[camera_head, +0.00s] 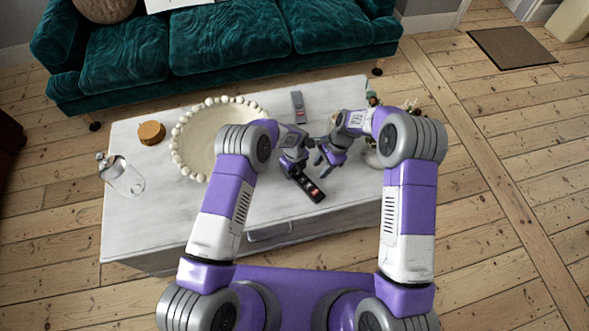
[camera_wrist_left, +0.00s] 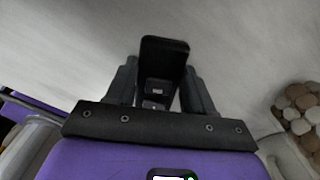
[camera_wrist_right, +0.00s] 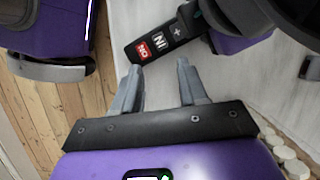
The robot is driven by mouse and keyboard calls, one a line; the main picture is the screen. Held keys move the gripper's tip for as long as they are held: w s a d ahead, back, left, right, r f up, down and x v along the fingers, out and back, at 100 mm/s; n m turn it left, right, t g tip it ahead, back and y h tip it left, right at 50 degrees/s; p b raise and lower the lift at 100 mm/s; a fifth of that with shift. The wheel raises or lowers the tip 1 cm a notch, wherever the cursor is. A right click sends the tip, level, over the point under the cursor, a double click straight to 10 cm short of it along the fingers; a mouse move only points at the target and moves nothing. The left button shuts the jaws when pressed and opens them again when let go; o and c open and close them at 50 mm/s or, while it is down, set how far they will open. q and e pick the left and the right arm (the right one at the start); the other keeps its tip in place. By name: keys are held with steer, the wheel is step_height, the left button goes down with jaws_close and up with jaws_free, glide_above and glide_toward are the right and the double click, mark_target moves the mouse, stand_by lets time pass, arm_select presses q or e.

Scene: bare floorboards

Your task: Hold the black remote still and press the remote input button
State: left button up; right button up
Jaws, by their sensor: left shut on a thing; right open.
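The black remote (camera_head: 308,187) is over the white table's front half, slanting in the head view. Its near end shows a red button. My left gripper (camera_head: 292,169) is shut on it; in the left wrist view the remote (camera_wrist_left: 164,52) sits between both fingers. In the right wrist view the remote's end (camera_wrist_right: 133,53) shows a red button (camera_wrist_right: 143,50), a dark button with white letters like "IN" (camera_wrist_right: 160,41) and a plus sign. My right gripper (camera_wrist_right: 160,68) is open and empty, its fingertips just short of that end. Whether the remote touches the table is unclear.
A grey remote (camera_head: 298,106) lies at the table's back. A beaded cream bowl (camera_head: 174,148), a round wooden box (camera_head: 151,134) and a clear glass (camera_head: 124,176) stand on the left. Ornaments (camera_head: 372,97) stand at the back right. A green sofa (camera_head: 225,40) is behind.

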jaws_close()
stand_by(1.8)
